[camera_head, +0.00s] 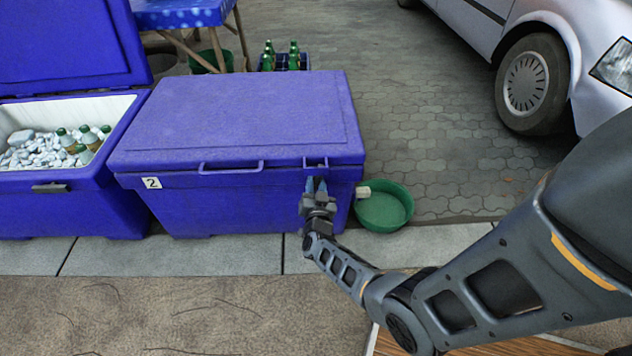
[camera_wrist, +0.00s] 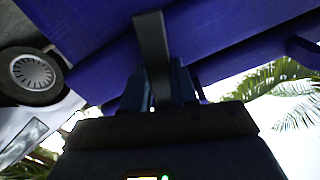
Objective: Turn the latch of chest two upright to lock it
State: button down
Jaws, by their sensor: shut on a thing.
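Chest two (camera_head: 240,205) is a blue cooler with a white "2" label (camera_head: 151,183) at its front left, and its lid (camera_head: 240,120) is down. My gripper (camera_head: 316,186) is at the upper right of its front, just below the lid edge. In the wrist view, the latch (camera_wrist: 152,45) is a dark grey bar between the two fingers (camera_wrist: 155,88). My gripper is shut on it, and the bar stretches out past the fingertips against the blue chest. In the head view the fingers hide most of the latch, so its exact angle is hard to tell.
An open blue chest (camera_head: 50,212) with ice and bottles stands at the left. A green basin (camera_head: 384,210) sits right beside chest two. A crate of bottles (camera_head: 285,60) and a table (camera_head: 180,14) are behind. A silver car (camera_head: 500,30) is at the upper right.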

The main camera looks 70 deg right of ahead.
jog(key=shift+n+p, duration=0.5)
jog(key=shift+n, duration=1.2)
jog(key=shift+f+n, duration=0.1)
jog(key=shift+n, duration=0.2)
jog(key=c, duration=0.9)
grip_release()
jog(key=shift+a, duration=0.1)
jog(key=p+v, duration=0.2)
jog(key=v, duration=0.5)
jog(key=shift+s+a+p, duration=0.15)
jog(key=shift+a+p, duration=0.15)
jog(key=shift+p, duration=0.1)
